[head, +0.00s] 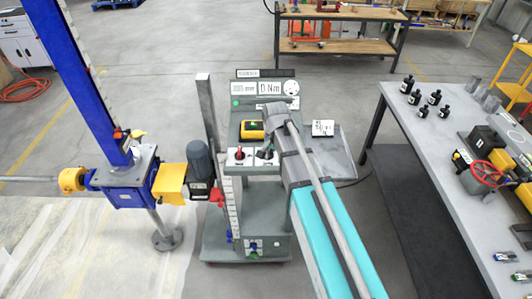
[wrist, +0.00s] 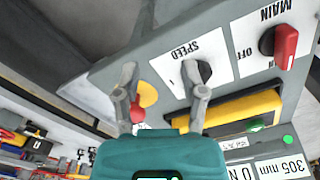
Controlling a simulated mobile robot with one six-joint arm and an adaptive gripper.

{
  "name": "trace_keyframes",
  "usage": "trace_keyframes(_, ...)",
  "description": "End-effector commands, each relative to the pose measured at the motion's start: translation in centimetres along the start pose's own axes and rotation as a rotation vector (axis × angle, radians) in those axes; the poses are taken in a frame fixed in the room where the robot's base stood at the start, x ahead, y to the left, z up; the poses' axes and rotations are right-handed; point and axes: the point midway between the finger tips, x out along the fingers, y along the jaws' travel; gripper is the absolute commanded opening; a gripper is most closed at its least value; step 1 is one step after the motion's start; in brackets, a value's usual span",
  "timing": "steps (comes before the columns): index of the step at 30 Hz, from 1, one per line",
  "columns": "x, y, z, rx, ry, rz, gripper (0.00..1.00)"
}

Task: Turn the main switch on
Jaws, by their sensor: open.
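The main switch (wrist: 286,44) is a red knob on a white plate marked MAIN, at the upper right of the wrist view, where the panel appears upside down. An OFF mark shows beside it; its exact setting is hard to tell. In the head view the red knob (head: 240,153) is on the grey console's sloped panel, left of my gripper (head: 266,150). In the wrist view my gripper (wrist: 162,92) is open and empty, with its fingers over the black SPEED knob (wrist: 204,72) area, apart from the main switch. Contact with the SPEED knob cannot be told.
A red and yellow button (wrist: 146,95) lies near one finger. A yellow-framed box (head: 252,129) sits behind the switches. A blue screw jack (head: 127,185) with a grey motor (head: 199,160) stands left. A grey workbench (head: 440,150) stands right.

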Motion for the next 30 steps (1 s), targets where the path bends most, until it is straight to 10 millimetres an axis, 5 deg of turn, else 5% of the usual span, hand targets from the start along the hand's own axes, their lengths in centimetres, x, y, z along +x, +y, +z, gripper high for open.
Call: trace_keyframes(30, 8.9, 11.2, 3.0, -0.23, 0.0, 0.0, 0.54)
